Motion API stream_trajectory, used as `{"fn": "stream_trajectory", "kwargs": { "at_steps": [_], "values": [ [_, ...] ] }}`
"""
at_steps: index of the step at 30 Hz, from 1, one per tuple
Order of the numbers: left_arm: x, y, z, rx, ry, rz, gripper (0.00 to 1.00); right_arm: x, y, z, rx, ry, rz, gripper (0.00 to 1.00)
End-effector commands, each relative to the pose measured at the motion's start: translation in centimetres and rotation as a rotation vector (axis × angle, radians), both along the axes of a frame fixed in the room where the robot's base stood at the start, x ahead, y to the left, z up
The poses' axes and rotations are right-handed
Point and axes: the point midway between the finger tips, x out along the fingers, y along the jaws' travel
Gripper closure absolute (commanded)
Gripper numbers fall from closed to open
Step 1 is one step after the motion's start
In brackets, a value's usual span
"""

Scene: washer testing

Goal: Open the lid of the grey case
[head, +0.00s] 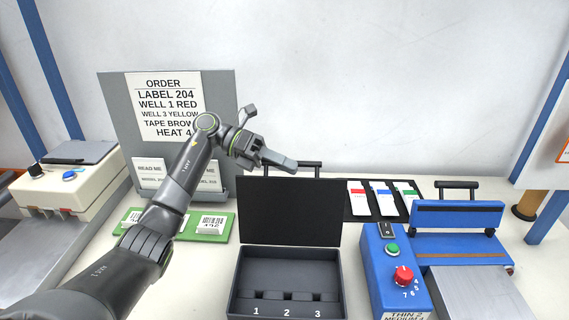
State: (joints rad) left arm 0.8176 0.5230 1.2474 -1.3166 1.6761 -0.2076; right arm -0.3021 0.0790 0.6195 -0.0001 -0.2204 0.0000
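The grey case (238,285) stands in the front middle of the table. Its dark lid (291,211) is raised, standing roughly upright at the back of the case. The inside shows wells numbered 1, 2 and 3, which look empty. A dark handle (311,164) shows just above the lid's top edge. My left gripper (270,134) is above the lid's upper left part, with its fingers spread apart and nothing between them. Its lower finger is close to the handle; I cannot tell whether they touch. My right gripper is not in view.
A blue control box (381,245) and blue sealer (457,217) stand to the right. A dark mat (361,213) with red, blue and green-marked packets lies behind. A green tray (190,237) and order board (222,88) are left, partly behind my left arm.

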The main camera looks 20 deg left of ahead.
Motion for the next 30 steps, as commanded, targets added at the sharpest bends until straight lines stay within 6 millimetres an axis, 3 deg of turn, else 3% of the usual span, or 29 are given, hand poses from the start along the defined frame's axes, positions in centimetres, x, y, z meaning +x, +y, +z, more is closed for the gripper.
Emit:
{"fn": "stream_trajectory", "kwargs": {
  "at_steps": [14, 17, 30],
  "values": [
    [0.1, 0.8, 0.2, 0.001, -0.002, 0.002, 0.66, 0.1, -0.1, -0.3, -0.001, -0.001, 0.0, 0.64],
    [0.1, 2.2, 0.4, 0.002, -0.001, 0.005, 0.66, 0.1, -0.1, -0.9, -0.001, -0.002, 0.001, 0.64],
    [0.3, 12.1, 3.2, -0.001, -0.001, 0.004, 0.66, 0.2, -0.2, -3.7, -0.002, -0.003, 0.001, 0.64]
  ]
}}
